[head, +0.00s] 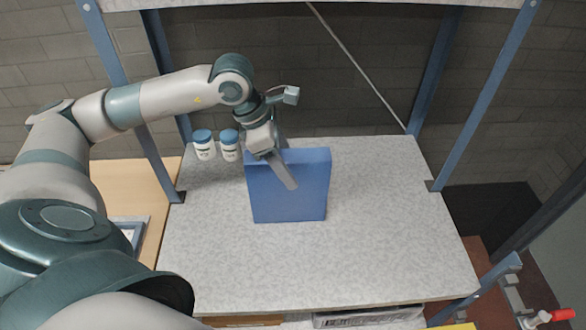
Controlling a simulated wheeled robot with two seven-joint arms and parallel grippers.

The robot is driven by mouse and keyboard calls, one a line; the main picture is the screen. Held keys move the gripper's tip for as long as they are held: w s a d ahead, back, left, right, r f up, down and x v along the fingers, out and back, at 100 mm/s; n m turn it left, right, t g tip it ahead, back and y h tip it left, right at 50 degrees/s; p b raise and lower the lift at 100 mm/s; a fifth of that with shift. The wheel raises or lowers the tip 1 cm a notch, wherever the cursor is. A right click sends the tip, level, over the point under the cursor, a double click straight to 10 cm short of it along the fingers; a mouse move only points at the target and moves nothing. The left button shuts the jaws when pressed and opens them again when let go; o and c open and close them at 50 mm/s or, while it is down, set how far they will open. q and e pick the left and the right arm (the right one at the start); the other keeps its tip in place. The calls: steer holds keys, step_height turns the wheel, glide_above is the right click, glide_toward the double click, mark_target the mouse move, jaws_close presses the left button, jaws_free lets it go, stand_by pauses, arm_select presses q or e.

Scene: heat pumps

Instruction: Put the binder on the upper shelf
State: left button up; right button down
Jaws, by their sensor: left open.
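The blue binder (310,192) stands upright on the speckled grey shelf board (390,240), near its middle. My left gripper (285,170) is at the binder's upper left part, and its near finger lies in front of the binder's face. The jaws are open. The other finger is mostly hidden, so I cannot tell whether the gripper touches the binder. The upper shelf (330,3) shows only as a light edge along the top of the view. My right gripper is not in view.
Two white bottles with blue lids, one on the left (204,150) and one on the right (229,152), stand left of the binder, close to my gripper. Blue uprights (470,110) frame the shelf. The board is clear in front and right of the binder. A wooden table (150,185) adjoins at left.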

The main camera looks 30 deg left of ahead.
arm_select(q)
steer(key=p+v, duration=0.2)
steer(key=v, duration=0.6)
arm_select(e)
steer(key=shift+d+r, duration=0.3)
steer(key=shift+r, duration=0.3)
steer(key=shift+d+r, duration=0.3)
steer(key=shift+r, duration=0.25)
arm_select(q)
steer(key=shift+o, duration=0.4)
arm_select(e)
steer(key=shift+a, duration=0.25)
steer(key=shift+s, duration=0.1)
